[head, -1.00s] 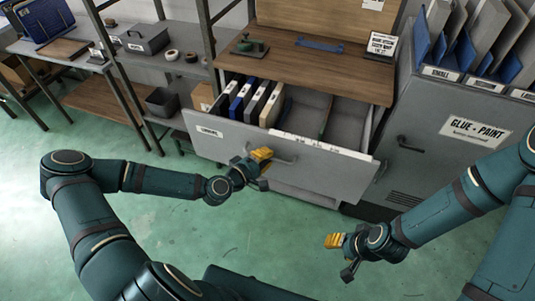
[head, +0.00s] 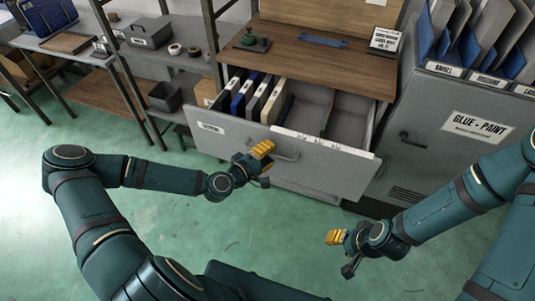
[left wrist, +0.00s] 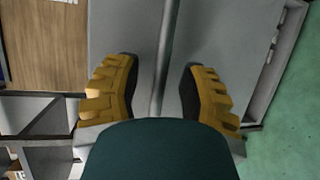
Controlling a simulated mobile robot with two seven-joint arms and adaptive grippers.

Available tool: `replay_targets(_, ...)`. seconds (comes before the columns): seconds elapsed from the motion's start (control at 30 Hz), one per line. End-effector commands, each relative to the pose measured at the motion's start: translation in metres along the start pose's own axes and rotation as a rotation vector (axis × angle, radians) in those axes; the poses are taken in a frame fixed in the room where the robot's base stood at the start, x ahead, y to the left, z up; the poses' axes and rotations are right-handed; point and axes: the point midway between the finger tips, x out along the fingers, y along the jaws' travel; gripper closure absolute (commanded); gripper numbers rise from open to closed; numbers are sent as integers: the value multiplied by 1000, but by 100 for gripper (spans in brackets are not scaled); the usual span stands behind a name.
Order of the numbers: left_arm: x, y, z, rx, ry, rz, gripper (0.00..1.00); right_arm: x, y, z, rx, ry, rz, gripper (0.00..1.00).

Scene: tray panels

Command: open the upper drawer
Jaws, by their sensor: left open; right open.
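The upper drawer (head: 240,139) of the wooden-topped cabinet stands pulled out, with binders (head: 257,98) upright in its left part and open compartments to the right. Its bar handle (head: 285,155) is on the grey front. My left gripper (head: 265,164) is in front of the handle. In the left wrist view the handle bar (left wrist: 166,50) runs between the open, yellow-padded fingers of the left gripper (left wrist: 160,88), with a gap on both sides. My right gripper (head: 341,253) is open and empty, low over the floor, away from the drawer.
A grey cabinet (head: 455,150) labelled "GLUE - PAINT" stands close on the right, with upright panels on top. Shelving with a grey box (head: 147,32) stands at left. The wooden top (head: 310,65) holds a green tool and a small sign. The green floor in front is clear.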

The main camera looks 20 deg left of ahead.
Motion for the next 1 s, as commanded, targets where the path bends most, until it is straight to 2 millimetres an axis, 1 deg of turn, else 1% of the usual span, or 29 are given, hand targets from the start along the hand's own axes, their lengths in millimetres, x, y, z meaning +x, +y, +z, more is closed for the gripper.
replay_targets(0.13, -6, 0, -1, 0, 1, 0, 59, 0, 0, 0, 0, 0, 0, 53)
replay_targets(0.23, -19, 0, -2, 0, 4, -1, 59, 0, 0, 0, 0, 0, 0, 53)
replay_targets(0.5, -74, 0, -2, -1, 5, -2, 59, 0, 0, 0, 0, 0, 0, 53)
replay_targets(0.6, -92, 0, -1, -1, 4, -1, 59, 0, 0, 0, 0, 0, 0, 53)
replay_targets(0.7, -104, 0, -1, 0, 3, -1, 59, 0, 0, 0, 0, 0, 0, 53)
replay_targets(0.83, -115, 0, 0, 0, 0, 0, 59, 0, 0, 0, 0, 0, 0, 53)
replay_targets(1.0, -120, 0, 0, -1, -1, 0, 59, 0, 0, 0, 0, 0, 0, 53)
